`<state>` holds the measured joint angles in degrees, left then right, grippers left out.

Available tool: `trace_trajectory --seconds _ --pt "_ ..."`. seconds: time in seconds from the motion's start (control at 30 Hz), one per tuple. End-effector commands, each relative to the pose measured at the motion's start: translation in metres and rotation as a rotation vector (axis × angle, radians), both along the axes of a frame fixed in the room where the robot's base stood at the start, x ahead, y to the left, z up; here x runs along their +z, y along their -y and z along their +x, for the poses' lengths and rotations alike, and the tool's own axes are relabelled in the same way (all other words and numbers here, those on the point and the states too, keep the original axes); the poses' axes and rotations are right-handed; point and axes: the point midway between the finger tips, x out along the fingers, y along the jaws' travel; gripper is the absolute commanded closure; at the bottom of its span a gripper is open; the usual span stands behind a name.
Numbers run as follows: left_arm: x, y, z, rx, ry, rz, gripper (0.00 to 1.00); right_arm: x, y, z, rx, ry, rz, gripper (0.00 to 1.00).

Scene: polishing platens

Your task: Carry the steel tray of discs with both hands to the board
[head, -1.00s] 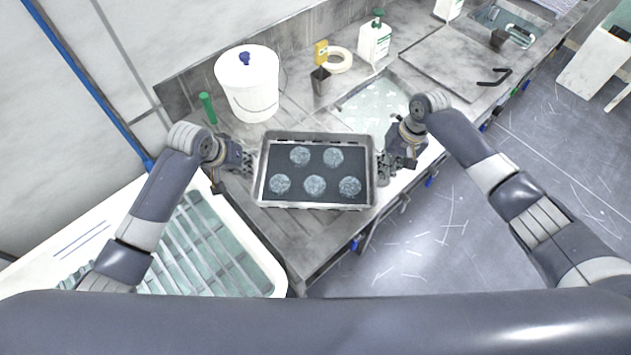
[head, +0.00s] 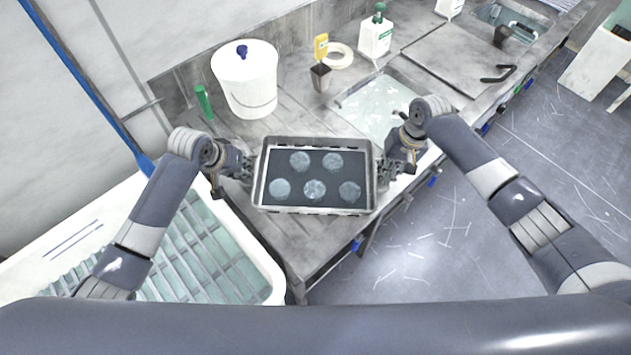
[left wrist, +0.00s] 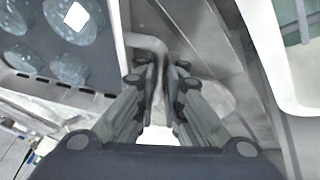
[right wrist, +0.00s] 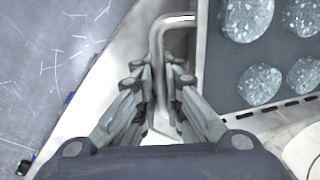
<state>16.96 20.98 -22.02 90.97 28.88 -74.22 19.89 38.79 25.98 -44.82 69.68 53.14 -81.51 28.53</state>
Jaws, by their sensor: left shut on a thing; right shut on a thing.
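The steel tray (head: 315,209) with several grey speckled discs on a dark mat is between my two grippers in the head view, over the near end of the steel bench. It looks about level. My left gripper (head: 248,168) is shut on the handle at the tray's left end; the left wrist view shows the bent handle (left wrist: 152,42) between the fingers. My right gripper (head: 381,168) is shut on the handle at the right end, and the right wrist view shows that handle (right wrist: 160,40) between the fingers. I cannot make out the board for certain.
A basin (head: 385,108) and a grey panel (head: 455,60) lie to the right on the bench. A white tub with a rack (head: 272,270) is at the front left.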

Motion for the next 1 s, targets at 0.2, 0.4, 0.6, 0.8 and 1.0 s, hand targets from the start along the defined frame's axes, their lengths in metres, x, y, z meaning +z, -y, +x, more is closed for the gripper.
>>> trace_trajectory --seconds 0.2,0.4,0.6,0.8,1.0 --pt "-0.007 -0.006 0.001 0.006 0.000 0.010 0.77 -0.007 0.006 0.000 -0.006 -0.002 -0.010 0.80" --pt "-0.007 -0.003 0.000 0.003 0.000 0.005 0.71 -0.007 0.003 0.000 -0.003 -0.001 -0.005 0.71" --pt "-0.006 -0.001 0.000 0.002 0.000 0.002 0.71 -0.006 0.001 0.000 -0.001 0.000 -0.003 0.71" --pt "0.003 -0.001 0.000 0.001 0.000 0.002 0.71 0.003 0.001 0.000 -0.001 0.000 -0.001 0.71" --pt "0.022 0.000 0.000 0.000 0.000 0.001 0.71 0.022 0.000 0.000 0.000 0.000 -0.001 0.71"
